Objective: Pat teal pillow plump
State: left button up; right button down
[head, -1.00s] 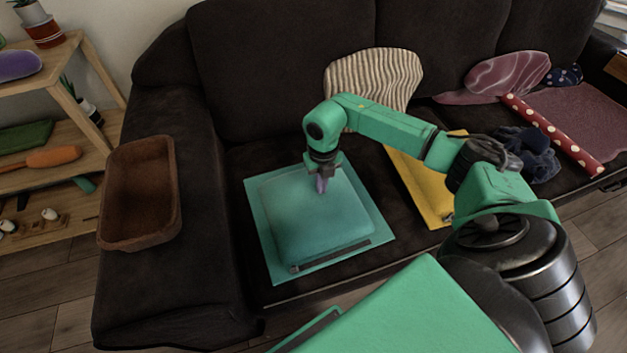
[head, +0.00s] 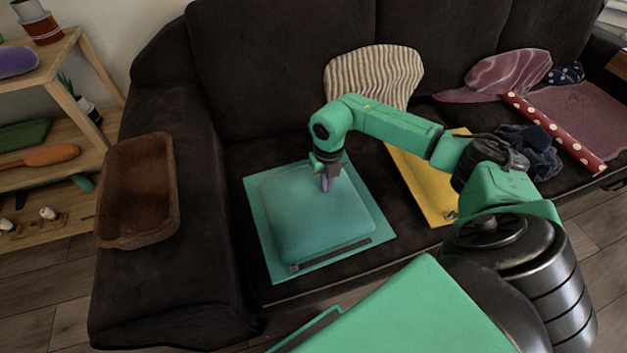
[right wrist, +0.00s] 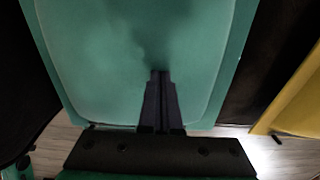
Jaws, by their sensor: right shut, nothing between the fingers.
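The teal pillow (head: 305,222) lies flat on a larger teal sheet (head: 258,215) on the left seat of the dark sofa. It has a dark strip along its front edge. My right gripper (head: 325,186) points down over the back right part of the pillow, with its fingers shut and empty. In the right wrist view the shut fingertips (right wrist: 160,74) lie over the pillow (right wrist: 110,60), with a soft shadow around them. I cannot tell whether they touch it. My left gripper is not in view.
A brown basket (head: 137,195) sits on the sofa's left arm. A yellow flat item (head: 422,190) lies right of the pillow, under my right arm. A striped cushion (head: 374,76) leans on the backrest. A polka-dot roll (head: 553,135) and dark blue cloth (head: 530,150) lie farther right.

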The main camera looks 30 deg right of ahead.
jog(key=shift+r+p, duration=1.3)
jog(key=shift+r, duration=0.1)
jog(key=shift+f, duration=0.15)
